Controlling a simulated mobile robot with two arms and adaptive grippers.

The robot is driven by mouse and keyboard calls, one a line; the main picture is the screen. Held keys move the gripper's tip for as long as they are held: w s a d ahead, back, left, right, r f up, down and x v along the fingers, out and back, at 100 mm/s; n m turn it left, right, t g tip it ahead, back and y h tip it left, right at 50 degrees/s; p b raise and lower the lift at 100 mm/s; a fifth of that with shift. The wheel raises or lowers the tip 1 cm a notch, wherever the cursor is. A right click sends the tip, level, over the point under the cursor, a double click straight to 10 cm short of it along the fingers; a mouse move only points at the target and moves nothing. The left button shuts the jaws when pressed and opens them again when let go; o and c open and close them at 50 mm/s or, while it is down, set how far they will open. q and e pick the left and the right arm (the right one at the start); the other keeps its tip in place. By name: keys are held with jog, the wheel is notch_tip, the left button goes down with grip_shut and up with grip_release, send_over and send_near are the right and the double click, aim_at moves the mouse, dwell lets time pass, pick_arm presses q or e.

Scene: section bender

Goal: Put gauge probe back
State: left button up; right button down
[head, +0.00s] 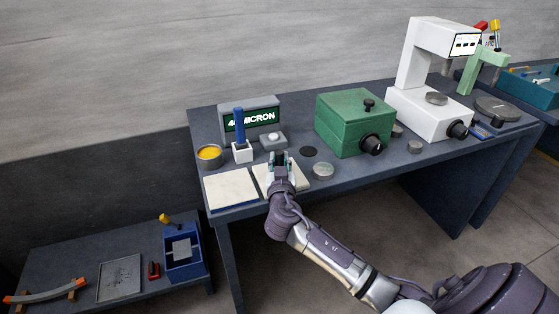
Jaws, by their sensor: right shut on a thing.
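My right gripper (279,156) is over the second cream-coloured pad (262,176) near the bench's front edge. Its fingers are shut on a small dark thing, which I take to be the gauge probe; the fingers hide most of it, and I cannot tell whether it touches the pad. Behind it stands the grey gauge box (262,103), its green display reading about "40 MICRON". A grey block with a round top (272,139) sits in front of the box. A blue upright rod (239,126) stands in a white block (242,152). My left gripper is not in view.
A yellow-filled round dish (209,154) and another cream pad (231,188) are at the left. A metal disc (323,171), a green box with a knob (352,121) and a white instrument (420,105) stand to the right. A low table (60,262) is at lower left.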

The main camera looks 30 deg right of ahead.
jog(key=c, duration=1)
grip_release()
jog(key=shift+f, duration=0.1)
jog(key=shift+s, duration=0.1)
jog(key=b+v, duration=0.1)
jog(key=v, duration=0.6)
jog(key=b+v, duration=0.1)
jog(key=v, duration=0.5)
jog(key=shift+s+a+r+b, duration=0.2)
jog(key=shift+s+a+b, duration=0.05)
jog(key=shift+b, duration=0.15)
